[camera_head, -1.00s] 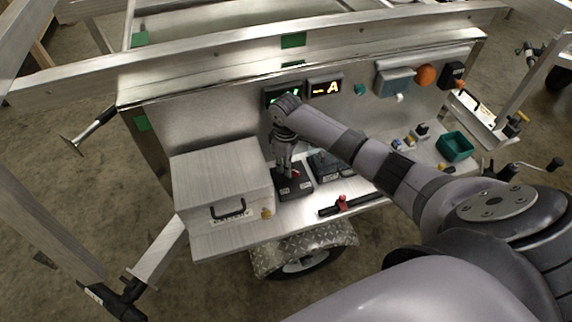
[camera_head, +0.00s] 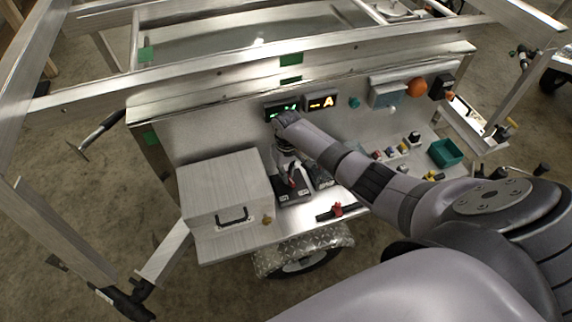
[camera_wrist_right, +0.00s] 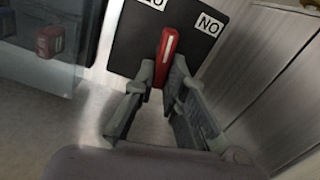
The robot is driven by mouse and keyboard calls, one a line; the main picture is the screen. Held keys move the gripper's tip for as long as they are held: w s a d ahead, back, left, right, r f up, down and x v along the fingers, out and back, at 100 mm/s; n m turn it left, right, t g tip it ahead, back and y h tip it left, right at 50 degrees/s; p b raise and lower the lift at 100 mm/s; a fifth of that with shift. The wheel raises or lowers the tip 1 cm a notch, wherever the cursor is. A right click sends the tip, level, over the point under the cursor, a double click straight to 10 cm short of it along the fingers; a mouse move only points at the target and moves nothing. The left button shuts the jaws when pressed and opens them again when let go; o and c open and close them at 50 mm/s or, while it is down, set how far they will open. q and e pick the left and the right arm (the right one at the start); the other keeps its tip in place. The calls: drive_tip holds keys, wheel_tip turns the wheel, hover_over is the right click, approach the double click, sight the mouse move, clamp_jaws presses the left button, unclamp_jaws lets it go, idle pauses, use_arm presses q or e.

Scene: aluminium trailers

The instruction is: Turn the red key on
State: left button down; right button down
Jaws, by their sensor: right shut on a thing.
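The red key (camera_wrist_right: 168,50) is a narrow upright lever with a pale stripe, standing on a black plate (camera_wrist_right: 133,42) with white labels, one reading "NO". In the head view the black box (camera_head: 294,195) that carries it sits on the trailer's metal shelf, right of the silver case. My right gripper (camera_wrist_right: 163,78) has its two fingers on either side of the key's lower part and is shut on it. In the head view the right gripper (camera_head: 289,176) reaches down onto the box and hides most of the key. My left gripper is not in view.
A silver case (camera_head: 222,185) stands close on the left. A clear-covered box with a red switch (camera_wrist_right: 50,41) is beside the plate. A red-handled part (camera_head: 337,210) lies at the shelf's front edge.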

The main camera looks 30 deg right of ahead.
drive_tip(key=m+p, duration=0.1)
drive_tip(key=m, duration=0.1)
drive_tip(key=m+p, duration=0.1)
drive_tip(key=m, duration=0.1)
drive_tip(key=m+p, duration=0.1)
drive_tip(key=shift+s+d+r+m, duration=0.1)
drive_tip(key=shift+d+r+m, duration=0.05)
drive_tip(key=shift+d+m, duration=0.2)
drive_tip(key=m+p, duration=0.2)
drive_tip(key=m, duration=0.1)
drive_tip(key=shift+s+d+m, duration=0.1)
drive_tip(key=shift+d+m, duration=0.05)
drive_tip(key=shift+m, duration=0.2)
drive_tip(key=shift+d+m+p, duration=0.1)
drive_tip(key=shift+m+p, duration=0.25)
drive_tip(key=shift+m, duration=0.45)
drive_tip(key=shift+s, duration=0.1)
drive_tip(key=c, duration=1.6)
unclamp_jaws()
drive_tip(key=shift+c, duration=0.2)
wheel_tip(320, 180, up, 12)
drive_tip(key=shift+f, duration=0.2)
